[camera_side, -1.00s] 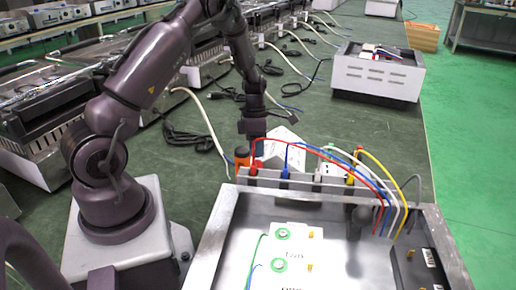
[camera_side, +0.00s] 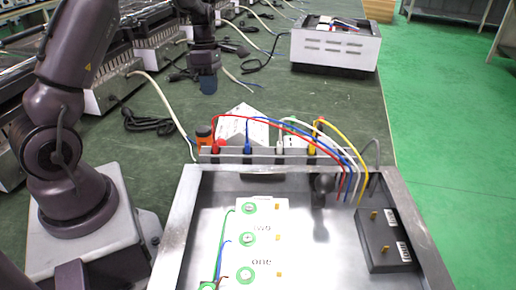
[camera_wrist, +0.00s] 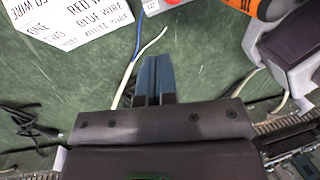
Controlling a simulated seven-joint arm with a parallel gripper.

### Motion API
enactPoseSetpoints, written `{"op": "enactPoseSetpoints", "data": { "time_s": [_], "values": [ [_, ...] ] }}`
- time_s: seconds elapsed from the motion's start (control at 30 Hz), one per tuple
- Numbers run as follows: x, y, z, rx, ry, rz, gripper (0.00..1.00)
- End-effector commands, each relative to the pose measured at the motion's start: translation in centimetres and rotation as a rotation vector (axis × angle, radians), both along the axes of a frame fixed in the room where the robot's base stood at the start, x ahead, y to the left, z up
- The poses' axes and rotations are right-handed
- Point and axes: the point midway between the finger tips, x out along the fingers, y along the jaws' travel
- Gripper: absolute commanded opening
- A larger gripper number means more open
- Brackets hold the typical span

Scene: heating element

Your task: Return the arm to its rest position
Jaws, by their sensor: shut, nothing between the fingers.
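My gripper (camera_side: 208,84) hangs above the green table behind the metal tray, clear of everything. In the wrist view its dark blue fingers (camera_wrist: 155,80) are together with nothing between them. The metal tray (camera_side: 181,215) fills the lower middle of the side view. It holds a white panel (camera_side: 262,215) with green rings and labels, and a dark block (camera_side: 386,241) at the right.
Red, blue, white and yellow wires arch over the tray's back edge from a terminal strip (camera_side: 265,155). A white paper sign (camera_side: 243,125) and an orange-handled tool (camera_side: 204,133) are behind it. A white box (camera_side: 335,48) stands farther back. Loose cables cross the table.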

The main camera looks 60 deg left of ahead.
Motion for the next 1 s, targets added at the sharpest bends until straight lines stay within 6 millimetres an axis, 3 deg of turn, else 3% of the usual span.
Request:
{"op": "enactPoseSetpoints", "data": {
  "time_s": [0.07, 0.17, 0.37, 0.6, 0.8, 1.0],
  "values": [
    [-1.0, -0.9, -0.4, -0.017, -0.019, -0.186, 0.0],
    [-1.9, -2.8, 0.9, -0.025, -0.088, -0.478, 0.0],
    [-3.8, -9.0, 5.5, 0.01, -0.27, -1.165, 0.0],
    [-7.6, -16.0, 10.3, 0.162, -0.41, -1.895, 0.0],
    [-11.3, -20.3, 12.9, 0.363, -0.443, -2.313, 0.0],
    [-13.7, -22.6, 14.6, 0.539, -0.472, -2.436, 0.0]
  ]
}}
